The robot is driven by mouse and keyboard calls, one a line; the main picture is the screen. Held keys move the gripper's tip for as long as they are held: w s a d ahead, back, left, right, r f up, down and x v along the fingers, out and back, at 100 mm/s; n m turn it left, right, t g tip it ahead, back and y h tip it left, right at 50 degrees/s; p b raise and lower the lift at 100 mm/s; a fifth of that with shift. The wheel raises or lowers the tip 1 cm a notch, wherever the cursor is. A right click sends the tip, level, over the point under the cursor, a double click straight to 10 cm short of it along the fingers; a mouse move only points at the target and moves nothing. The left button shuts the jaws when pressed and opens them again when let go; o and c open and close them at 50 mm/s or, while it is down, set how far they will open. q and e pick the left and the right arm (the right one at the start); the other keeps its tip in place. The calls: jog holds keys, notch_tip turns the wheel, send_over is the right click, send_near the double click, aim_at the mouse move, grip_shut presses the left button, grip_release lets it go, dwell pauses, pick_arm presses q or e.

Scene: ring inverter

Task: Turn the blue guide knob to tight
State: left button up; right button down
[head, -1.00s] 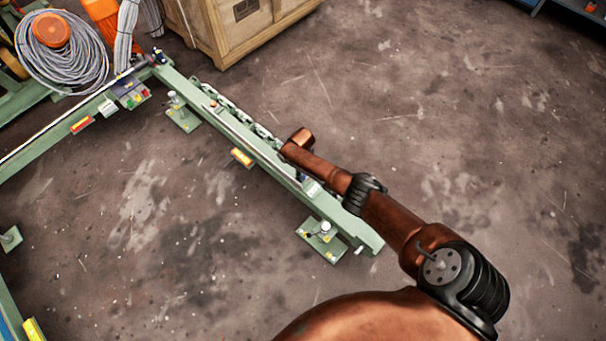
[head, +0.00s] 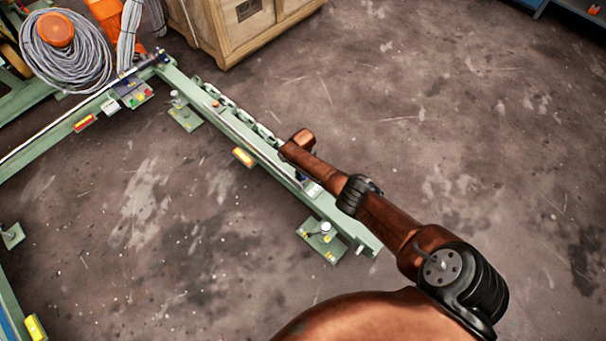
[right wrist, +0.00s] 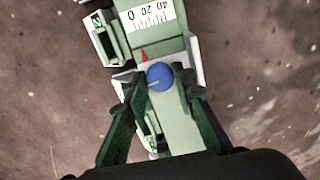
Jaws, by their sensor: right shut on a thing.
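The blue guide knob (right wrist: 158,76) shows in the right wrist view, on a pale green block of the machine. It is round, with a short pale line on it that points left. My right gripper (right wrist: 161,84) has a finger at each side of the knob and is shut on it. A red pointer (right wrist: 143,56) sits just above the knob, by a white scale (right wrist: 147,16) with dark marks and numbers. In the head view my own arm hides the knob and most of the right gripper. My left gripper is not in view.
The green frame rail (head: 232,128) runs diagonally across the floor, with a chain (head: 262,130) beside it and foot plates below. A wooden crate (head: 240,40) and a coil of grey cable (head: 62,75) stand at the back. The floor on the right is clear.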

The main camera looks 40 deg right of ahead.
jog(key=c, duration=1.6)
grip_release()
jog(key=shift+r, duration=3.95)
